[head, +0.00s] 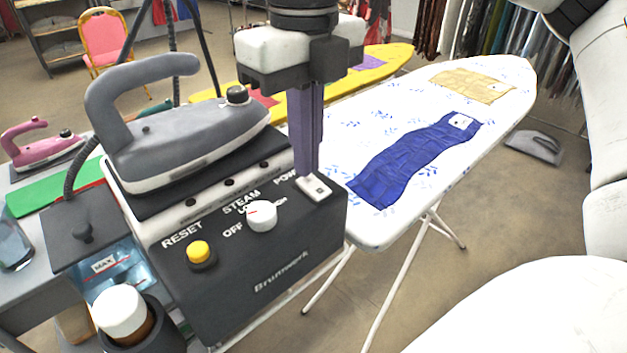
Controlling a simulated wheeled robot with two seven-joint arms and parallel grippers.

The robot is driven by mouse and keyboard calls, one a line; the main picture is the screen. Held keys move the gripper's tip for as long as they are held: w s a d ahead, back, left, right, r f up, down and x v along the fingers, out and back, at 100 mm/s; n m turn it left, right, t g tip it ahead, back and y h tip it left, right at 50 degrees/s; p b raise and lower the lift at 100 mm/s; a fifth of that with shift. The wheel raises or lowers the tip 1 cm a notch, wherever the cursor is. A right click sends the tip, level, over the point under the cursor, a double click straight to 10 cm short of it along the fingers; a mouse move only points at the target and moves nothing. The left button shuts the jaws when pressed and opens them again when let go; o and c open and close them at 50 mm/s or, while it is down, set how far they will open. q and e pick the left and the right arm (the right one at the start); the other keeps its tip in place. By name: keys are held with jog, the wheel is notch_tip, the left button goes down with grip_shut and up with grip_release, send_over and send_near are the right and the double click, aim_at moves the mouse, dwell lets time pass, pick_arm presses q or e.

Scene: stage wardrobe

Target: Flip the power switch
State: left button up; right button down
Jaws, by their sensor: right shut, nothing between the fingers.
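The steam station (290,255) has a dark front panel with white lettering. The power switch (317,188) is a small white rocker at the panel's upper right corner, beside the partly covered word "POW". My right gripper (308,168) points down from above with its fingers shut and empty. Its fingertips are right at the far edge of the switch and hide part of it and of the label; I cannot tell whether they touch it. My left gripper is not in view.
A grey iron (185,125) rests on the station. The panel also has a white steam dial (262,215) and a yellow reset button (198,252). A white-topped bottle (121,312) stands at the front left. An ironing board (400,120) with a blue cloth (415,160) extends to the right.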

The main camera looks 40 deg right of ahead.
jog(key=shift+f+b, duration=0.75)
jog(key=shift+f, duration=0.1)
dwell(0.3)
jog(key=shift+r+p, duration=2.45)
jog(key=shift+r, duration=1.1)
